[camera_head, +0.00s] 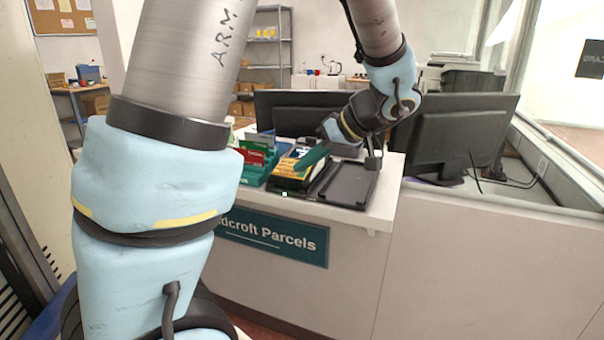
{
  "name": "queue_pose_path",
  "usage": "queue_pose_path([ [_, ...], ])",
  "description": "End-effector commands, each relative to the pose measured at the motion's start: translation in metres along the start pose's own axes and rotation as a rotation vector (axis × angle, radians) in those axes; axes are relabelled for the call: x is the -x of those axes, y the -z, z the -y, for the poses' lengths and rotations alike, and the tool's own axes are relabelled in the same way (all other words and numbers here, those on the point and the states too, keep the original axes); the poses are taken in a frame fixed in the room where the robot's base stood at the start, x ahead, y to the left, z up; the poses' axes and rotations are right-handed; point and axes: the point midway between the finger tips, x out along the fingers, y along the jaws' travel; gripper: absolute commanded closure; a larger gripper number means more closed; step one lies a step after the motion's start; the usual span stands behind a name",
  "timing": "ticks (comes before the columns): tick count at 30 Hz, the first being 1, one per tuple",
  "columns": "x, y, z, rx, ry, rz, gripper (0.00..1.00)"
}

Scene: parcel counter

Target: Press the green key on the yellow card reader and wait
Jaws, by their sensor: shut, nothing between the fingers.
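The yellow card reader (283,170) lies on the counter top, left of a black tray. It is small in this view and partly covered by my gripper. My gripper (299,167) reaches down from the right with its teal fingers shut and empty. The fingertips are over or at the reader's right part. I cannot tell whether they touch it. The green key cannot be made out; the fingers may hide it.
A teal holder with red and green cards (254,158) stands left of the reader. The black tray (346,186) lies to the right, empty. Dark monitors (455,130) stand behind.

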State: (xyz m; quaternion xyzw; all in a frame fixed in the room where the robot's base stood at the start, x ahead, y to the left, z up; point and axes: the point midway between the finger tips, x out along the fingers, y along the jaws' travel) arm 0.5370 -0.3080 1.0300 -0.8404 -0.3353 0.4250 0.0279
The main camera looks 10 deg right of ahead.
Motion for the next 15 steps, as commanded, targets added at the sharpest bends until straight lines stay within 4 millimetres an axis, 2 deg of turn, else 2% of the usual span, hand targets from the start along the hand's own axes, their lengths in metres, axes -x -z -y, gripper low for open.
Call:
queue_pose_path([
  [7, 0.0082, 0.006, 0.0059, 0.0, 0.0, 0.0, 1.0],
  [15, 0.0084, 0.0061, 0.0063, -0.001, 0.0, 0.0, 1.0],
])
